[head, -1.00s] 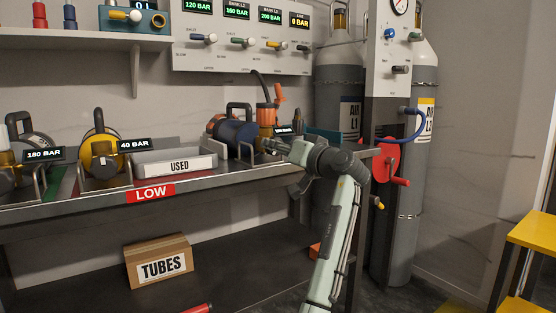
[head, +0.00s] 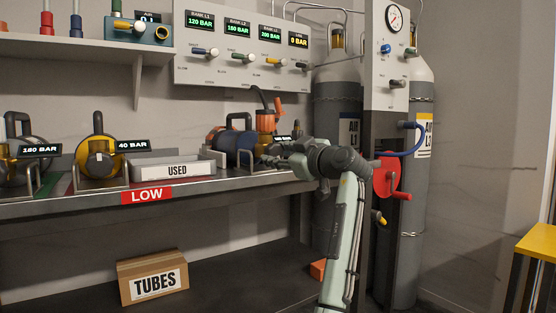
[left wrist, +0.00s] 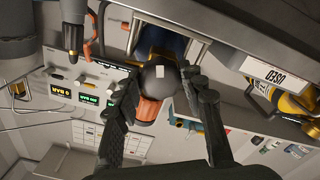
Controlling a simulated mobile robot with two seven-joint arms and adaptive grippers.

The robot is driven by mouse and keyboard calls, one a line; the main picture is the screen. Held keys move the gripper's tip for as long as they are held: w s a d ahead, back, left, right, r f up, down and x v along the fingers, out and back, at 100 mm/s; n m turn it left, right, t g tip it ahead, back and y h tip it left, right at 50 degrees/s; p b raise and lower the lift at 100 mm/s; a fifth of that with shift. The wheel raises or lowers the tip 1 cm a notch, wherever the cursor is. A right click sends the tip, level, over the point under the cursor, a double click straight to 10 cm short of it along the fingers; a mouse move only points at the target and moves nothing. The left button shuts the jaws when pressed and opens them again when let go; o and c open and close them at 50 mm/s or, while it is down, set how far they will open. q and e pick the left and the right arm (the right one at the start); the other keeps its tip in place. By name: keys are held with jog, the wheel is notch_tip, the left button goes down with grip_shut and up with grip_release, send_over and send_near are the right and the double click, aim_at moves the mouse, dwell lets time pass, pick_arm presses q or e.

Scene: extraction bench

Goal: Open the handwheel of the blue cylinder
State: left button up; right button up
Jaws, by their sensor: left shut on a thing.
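The blue cylinder (head: 229,143) lies in a cradle at the right end of the bench shelf, with a dark carry handle above it. In the left wrist view its dark blue body (left wrist: 165,40) shows partly behind a round black handwheel (left wrist: 159,80) with a small pale square on it. My left gripper (head: 270,155) reaches in from the right at the cylinder's valve end. In the left wrist view the fingers (left wrist: 158,88) are on either side of the handwheel, shut on it. In the head view the gripper hides the handwheel. My right gripper is not in view.
An orange fitting (head: 266,119) with a hose stands close behind the gripper. The white USED tray (head: 176,170) and a yellow cylinder (head: 97,160) are to the left.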

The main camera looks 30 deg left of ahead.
pick_arm(q)
jog(key=n, duration=0.3)
jog(key=shift+n, duration=0.4)
jog(key=n, duration=0.3)
jog(key=shift+n, duration=0.3)
jog(key=n, duration=0.6)
jog(key=shift+w+r+n, duration=0.1)
jog(key=shift+n, duration=0.2)
jog(key=o, duration=1.2)
jog(key=shift+c, duration=0.2)
jog(key=shift+d, duration=0.1)
jog(key=v, duration=1.2)
